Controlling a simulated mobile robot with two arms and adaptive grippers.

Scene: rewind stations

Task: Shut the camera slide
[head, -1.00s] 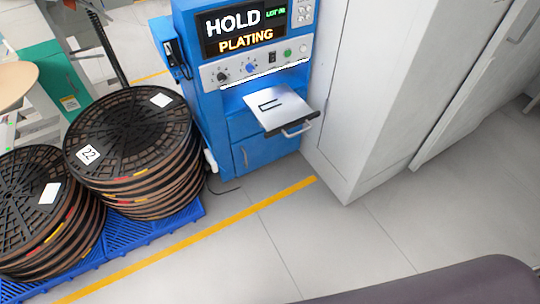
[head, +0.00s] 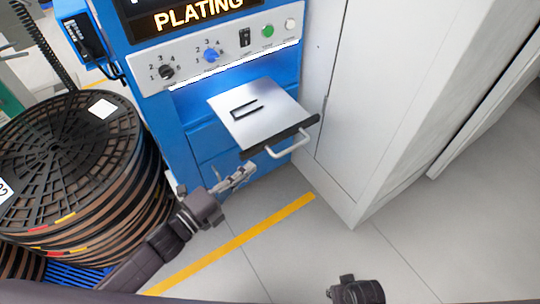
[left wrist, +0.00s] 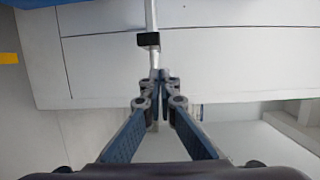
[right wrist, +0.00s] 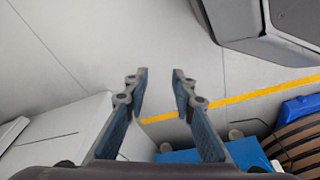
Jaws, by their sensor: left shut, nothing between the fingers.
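The camera slide (head: 262,113) is a silver plate with a dark slot, sticking out of the blue machine (head: 208,150). It has a dark front edge and a pale bar handle (head: 292,145). My left gripper (head: 250,168) is just below and left of the handle in the head view. Its fingers are together and empty; I cannot tell whether they touch the handle. In the left wrist view the fingertips (left wrist: 160,76) are close to a pale bar with a black block. My right gripper (right wrist: 160,76) is open and empty over the floor, away from the slide.
A grey-white cabinet (head: 375,90) stands right of the machine. Stacked dark reels (head: 80,150) stand on a blue pallet at the left. A yellow floor line (head: 235,243) crosses in front.

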